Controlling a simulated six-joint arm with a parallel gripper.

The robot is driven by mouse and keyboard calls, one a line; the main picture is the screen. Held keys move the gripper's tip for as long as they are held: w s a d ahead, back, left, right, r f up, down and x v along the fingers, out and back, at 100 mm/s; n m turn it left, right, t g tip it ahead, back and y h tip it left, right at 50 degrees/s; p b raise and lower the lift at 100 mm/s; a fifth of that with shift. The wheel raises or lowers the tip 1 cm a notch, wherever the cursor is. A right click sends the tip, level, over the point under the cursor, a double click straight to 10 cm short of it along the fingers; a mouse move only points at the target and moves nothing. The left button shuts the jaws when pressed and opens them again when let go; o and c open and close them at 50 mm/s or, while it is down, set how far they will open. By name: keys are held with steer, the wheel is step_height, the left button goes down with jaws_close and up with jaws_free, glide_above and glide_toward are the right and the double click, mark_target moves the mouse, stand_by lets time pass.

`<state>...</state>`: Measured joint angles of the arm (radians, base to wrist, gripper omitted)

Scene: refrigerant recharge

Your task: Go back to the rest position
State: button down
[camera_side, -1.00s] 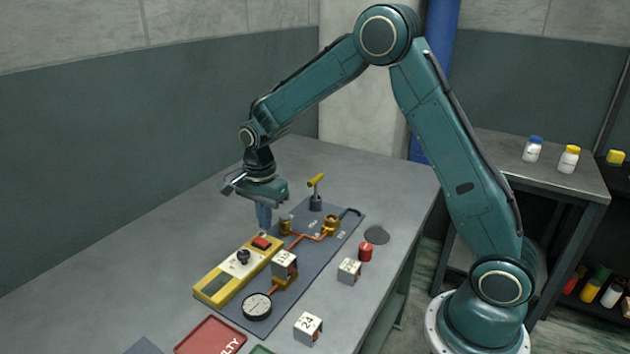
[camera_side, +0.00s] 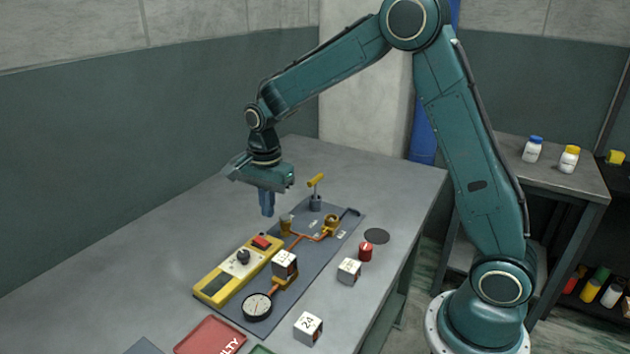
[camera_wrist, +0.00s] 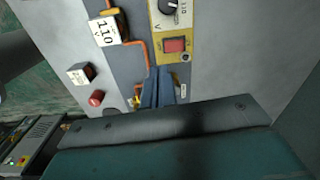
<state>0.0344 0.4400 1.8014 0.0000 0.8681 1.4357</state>
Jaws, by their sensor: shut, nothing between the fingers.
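My gripper (camera_side: 267,203) is shut and empty, pointing down, raised above the table past the far end of the yellow control box. Its blue fingers also show in the wrist view (camera_wrist: 158,88). The yellow box (camera_side: 216,291) carries a black knob (camera_side: 243,257) and a red switch (camera_side: 261,242); the red switch (camera_wrist: 175,45) shows just beyond the fingers in the wrist view, apart from them. The box lies on the left side of a dark panel (camera_side: 318,265) with copper piping, a round gauge (camera_side: 257,307), and a yellow-handled valve (camera_side: 316,182).
White numbered cubes (camera_side: 308,328) (camera_side: 349,271) and a red cap (camera_side: 365,252) lie right of the panel. A red tray (camera_side: 210,336) sits at the front. The grey table (camera_side: 150,245) is bare to the left. Bottles (camera_side: 532,149) stand on a side bench.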

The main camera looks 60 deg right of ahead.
steer(key=s+r+n+t, duration=0.1)
steer(key=s+r+n, duration=0.3)
steer(key=s+r, duration=0.3)
steer(key=s+r+n+t, duration=0.2)
steer(key=s+n, duration=0.4)
steer(key=s, duration=0.4)
steer(key=s+a+r+n+t, duration=0.1)
steer(key=s+r+n, duration=0.3)
steer(key=s, duration=0.6)
steer(key=n+t, duration=0.1)
steer(key=n, duration=0.1)
steer(key=shift+s+a+r+n, duration=0.2)
steer(key=shift+a+r+n, duration=0.1)
steer(key=shift+r+n, duration=0.1)
